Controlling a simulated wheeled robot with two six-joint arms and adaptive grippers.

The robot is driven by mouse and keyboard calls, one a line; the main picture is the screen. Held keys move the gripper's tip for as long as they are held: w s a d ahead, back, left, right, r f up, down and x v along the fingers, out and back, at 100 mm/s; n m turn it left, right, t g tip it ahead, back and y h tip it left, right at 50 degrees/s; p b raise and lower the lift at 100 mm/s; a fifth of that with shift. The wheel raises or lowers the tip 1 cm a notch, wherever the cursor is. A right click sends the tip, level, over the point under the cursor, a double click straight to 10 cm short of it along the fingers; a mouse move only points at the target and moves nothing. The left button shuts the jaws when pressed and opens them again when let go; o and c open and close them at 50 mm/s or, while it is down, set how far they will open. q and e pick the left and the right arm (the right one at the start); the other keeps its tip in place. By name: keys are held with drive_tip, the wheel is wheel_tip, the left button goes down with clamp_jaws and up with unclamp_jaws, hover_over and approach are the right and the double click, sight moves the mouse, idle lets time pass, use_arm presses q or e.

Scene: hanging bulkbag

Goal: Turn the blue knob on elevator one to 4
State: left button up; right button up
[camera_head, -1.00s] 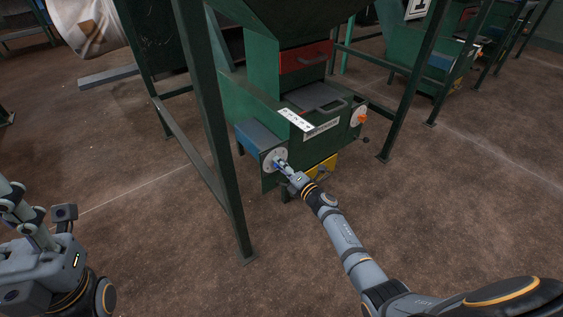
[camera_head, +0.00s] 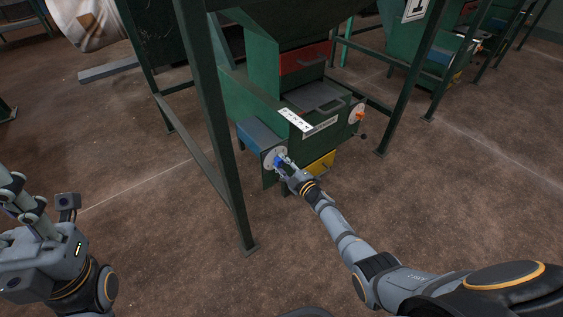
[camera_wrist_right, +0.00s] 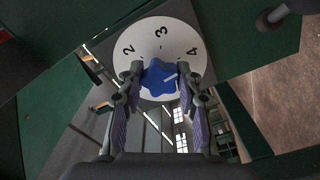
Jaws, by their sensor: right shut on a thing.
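The blue knob (camera_head: 279,161) sits on a round white dial (camera_head: 268,155) at the left of the green machine's front. The white mark on the knob points right and slightly up, to the side of the 4. My right gripper (camera_head: 284,165) is shut on the knob; in the wrist view the right gripper's fingers (camera_wrist_right: 158,75) touch it from both sides. My left gripper (camera_head: 22,200) is at the left edge, its jaws unclear.
An orange knob (camera_head: 360,115) on another pale dial is at the machine's right. A red panel (camera_head: 304,58) is above and a yellow part (camera_head: 320,163) below. A green frame post (camera_head: 215,130) stands left of the dial. The brown floor (camera_head: 180,240) in front is clear.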

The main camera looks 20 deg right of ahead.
drive_tip(key=shift+m, duration=0.7)
drive_tip(key=o, duration=1.1)
drive_tip(key=shift+o, duration=0.2)
drive_tip(key=v, duration=1.2)
